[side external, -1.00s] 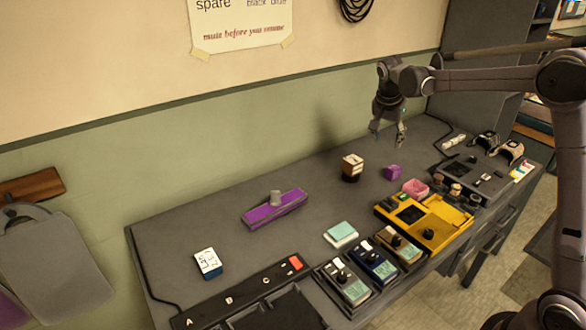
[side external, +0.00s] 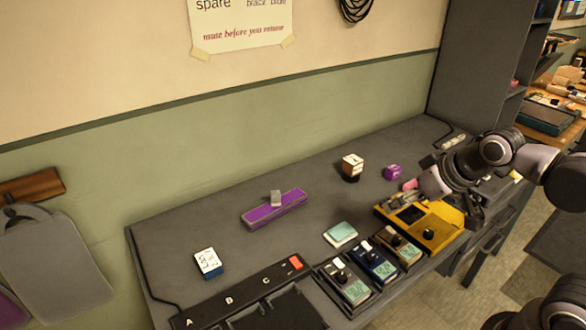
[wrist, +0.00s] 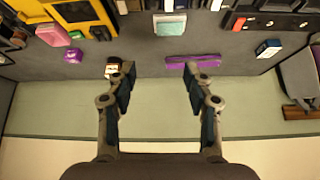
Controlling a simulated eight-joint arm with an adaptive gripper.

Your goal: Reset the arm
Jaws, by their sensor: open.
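My gripper (wrist: 158,71) is open in the wrist view. Its two dark fingers are spread wide with nothing between them. In the side external view my arm is folded low at the right, and the gripper is over the right part of the bench near the yellow device (side external: 443,231). My wrist hides part of the gear there, and I cannot tell whether the gripper touches anything. The yellow device also shows at the upper left of the wrist view (wrist: 85,12).
The bench (side external: 300,205) holds a purple bar (side external: 262,213), a black-and-white cube (side external: 352,169), a purple cube (side external: 392,172), a teal-topped block (side external: 340,234), a white-topped block (side external: 208,262) and several pedals (side external: 372,264). A wall stands behind. The bench's back left is clear.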

